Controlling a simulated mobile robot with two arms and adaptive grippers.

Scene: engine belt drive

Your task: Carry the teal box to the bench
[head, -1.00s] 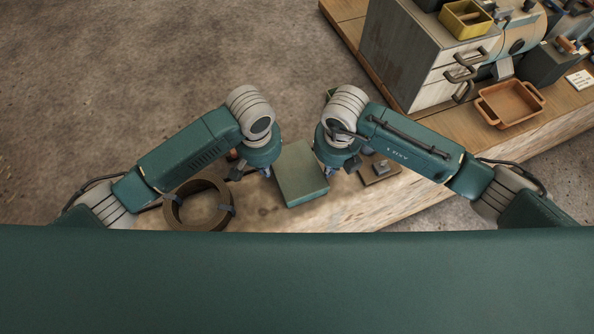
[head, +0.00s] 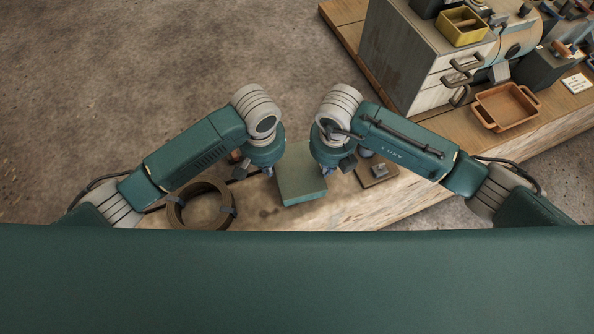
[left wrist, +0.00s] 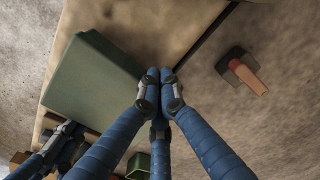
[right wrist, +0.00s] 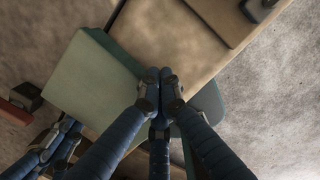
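The teal box (head: 301,176) is a flat-topped block between my two grippers in the head view, over the wooden table near me; I cannot tell if it rests there. It shows on the left in the left wrist view (left wrist: 92,85) and the right wrist view (right wrist: 90,85). My left gripper (head: 268,172) is at its left side, with fingertips together (left wrist: 160,75) beside the box. My right gripper (head: 327,169) is at its right side, fingertips also together (right wrist: 158,75). Neither gripper has the box between its fingers. Contact with the sides is unclear.
A brown ring (head: 201,206) lies on the table (head: 345,206) left of the box. A small plate with a block (head: 378,171) is right of it.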

